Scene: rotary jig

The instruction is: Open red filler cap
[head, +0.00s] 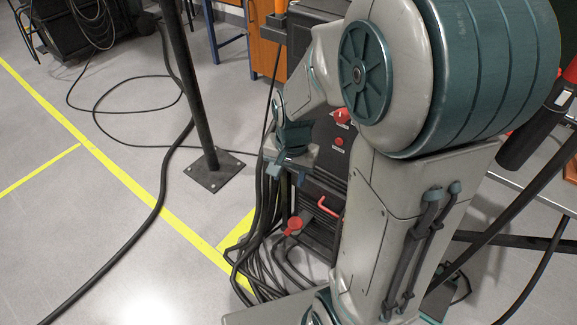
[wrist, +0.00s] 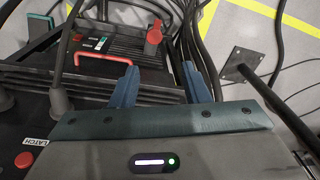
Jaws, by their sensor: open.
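A red cap (head: 294,226) sits low on the dark machine, beside a bundle of black cables. It looks like the filler cap, though I read no label on it. In the wrist view the red cap (wrist: 154,34) is upright, beyond my fingertips. My gripper (head: 287,175) points down above and apart from the cap. In the wrist view my gripper (wrist: 160,70) has its two blue fingers spread, with nothing between them.
A red bar handle (wrist: 102,61) stands left of the cap. A red button (wrist: 24,160) labelled LATCH is nearer. A red knob (head: 342,116) is higher on the machine. Black cables (head: 265,220) crowd the cap's left. A dark post (head: 190,90) stands on open floor.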

